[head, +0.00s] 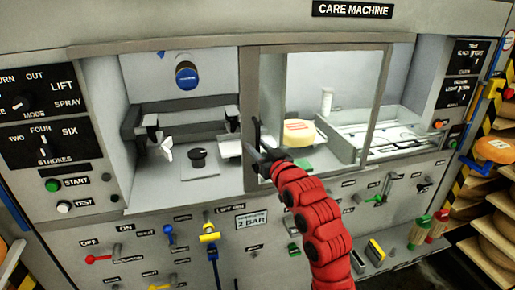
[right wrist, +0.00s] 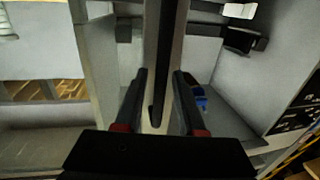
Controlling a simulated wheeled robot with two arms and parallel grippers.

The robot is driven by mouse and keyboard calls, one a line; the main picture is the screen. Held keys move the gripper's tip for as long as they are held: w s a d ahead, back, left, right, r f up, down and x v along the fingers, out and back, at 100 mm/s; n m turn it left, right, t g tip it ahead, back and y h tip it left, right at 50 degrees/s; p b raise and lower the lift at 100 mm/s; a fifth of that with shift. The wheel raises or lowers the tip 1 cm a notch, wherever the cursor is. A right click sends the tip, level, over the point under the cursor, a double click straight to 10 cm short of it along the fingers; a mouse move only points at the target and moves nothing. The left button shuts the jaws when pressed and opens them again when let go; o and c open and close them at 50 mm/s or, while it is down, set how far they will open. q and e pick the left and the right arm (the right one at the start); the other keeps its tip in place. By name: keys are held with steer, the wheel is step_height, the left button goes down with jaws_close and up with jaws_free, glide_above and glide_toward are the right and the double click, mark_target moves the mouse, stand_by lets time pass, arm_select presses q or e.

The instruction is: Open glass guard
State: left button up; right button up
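The glass guard (head: 250,90) is a grey-framed pane across the middle of the care machine's opening in the head view. Its left upright carries a dark vertical handle bar (right wrist: 167,60), seen in the right wrist view. My right gripper (head: 262,150) is at this upright, with its red arm rising from below. In the right wrist view its two dark fingers (right wrist: 162,100) are apart, one on each side of the bar. I cannot tell whether they touch it. My left gripper is not in view.
A yellow cheese wheel (head: 299,133) lies inside the machine behind the pane. The left bay holds a black knob (head: 198,157) and a blue round part (head: 187,75). Levers and switches (head: 208,233) cover the front panel below. Shelves with cheese wheels (head: 495,150) stand at right.

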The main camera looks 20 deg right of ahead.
steer(key=shift+o, duration=0.3)
steer(key=s+d+p, duration=0.3)
steer(key=s+p, duration=1.1)
steer(key=s, duration=0.3)
steer(key=shift+d, duration=0.15)
